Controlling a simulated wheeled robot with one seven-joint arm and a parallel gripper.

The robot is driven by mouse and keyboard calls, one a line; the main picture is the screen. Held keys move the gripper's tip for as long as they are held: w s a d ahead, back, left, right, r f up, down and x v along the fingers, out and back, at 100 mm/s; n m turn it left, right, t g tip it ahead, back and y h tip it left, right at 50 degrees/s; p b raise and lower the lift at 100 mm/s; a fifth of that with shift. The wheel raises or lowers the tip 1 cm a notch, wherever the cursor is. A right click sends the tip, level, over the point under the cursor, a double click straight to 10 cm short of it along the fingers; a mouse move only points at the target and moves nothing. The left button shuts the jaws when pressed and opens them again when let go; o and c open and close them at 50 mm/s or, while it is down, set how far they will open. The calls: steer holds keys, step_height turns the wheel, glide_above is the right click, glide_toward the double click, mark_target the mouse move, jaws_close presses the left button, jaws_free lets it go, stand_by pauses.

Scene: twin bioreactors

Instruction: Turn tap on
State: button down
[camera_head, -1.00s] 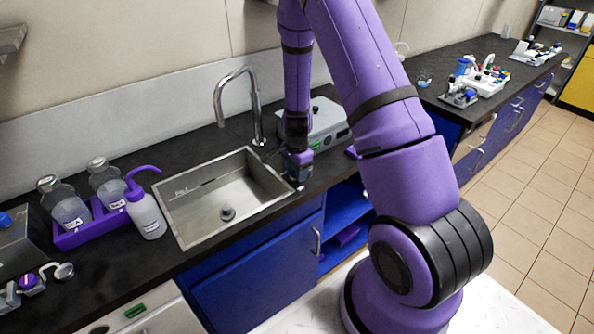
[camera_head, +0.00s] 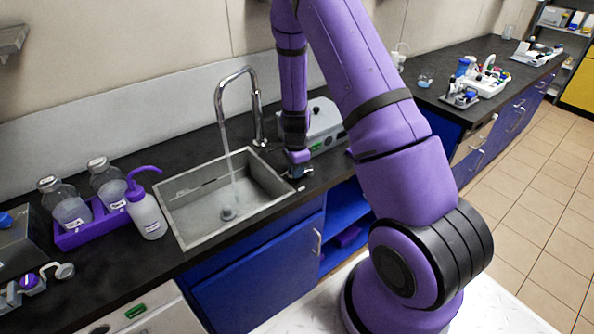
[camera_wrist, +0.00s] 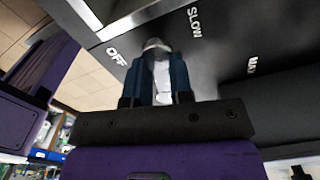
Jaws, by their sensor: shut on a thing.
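A chrome tap (camera_head: 258,110) with a curved spout stands behind the metal sink (camera_head: 185,238). A thin stream of water (camera_head: 233,175) runs from the spout towards the drain. My gripper (camera_head: 297,172) is at the right end of the sink, low at the counter's front. In the wrist view my gripper (camera_wrist: 160,62) is shut on a pale tap handle (camera_wrist: 161,82), with a dark blue finger on each side. White labels OFF, SLOW and MAX are on the dark surface around the handle; the handle is between OFF and SLOW. The gripper hides part of the handle.
A grey device (camera_head: 325,125) stands right behind my gripper. A purple rack (camera_head: 85,235) with bottles and a purple-topped wash bottle (camera_head: 147,215) stand left of the sink. Blue cabinets (camera_head: 260,270) are below the counter. A tiled floor lies at right.

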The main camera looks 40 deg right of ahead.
steer(key=w+m, duration=0.1)
steer(key=m, duration=0.1)
steer(key=w+d+m, duration=0.1)
steer(key=m, duration=0.2)
steer(key=shift+w+m, duration=0.15)
steer(key=shift+m, duration=0.15)
steer(key=m, duration=0.2)
steer(key=shift+w+d+m, duration=0.3)
steer(key=shift+w+d, duration=0.05)
steer(key=shift+d, duration=0.05)
steer(key=shift+w+d+m, duration=0.15)
steer(key=shift+d+m, duration=0.15)
steer(key=shift+m, duration=0.45)
steer(key=shift+w+d+m, duration=0.15)
steer(key=shift+d+m, duration=0.1)
steer(key=shift+m, duration=0.5)
steer(key=shift+d, duration=0.1)
steer(key=c, duration=1)
jaws_free()
step_height(320, 180, up, 11)
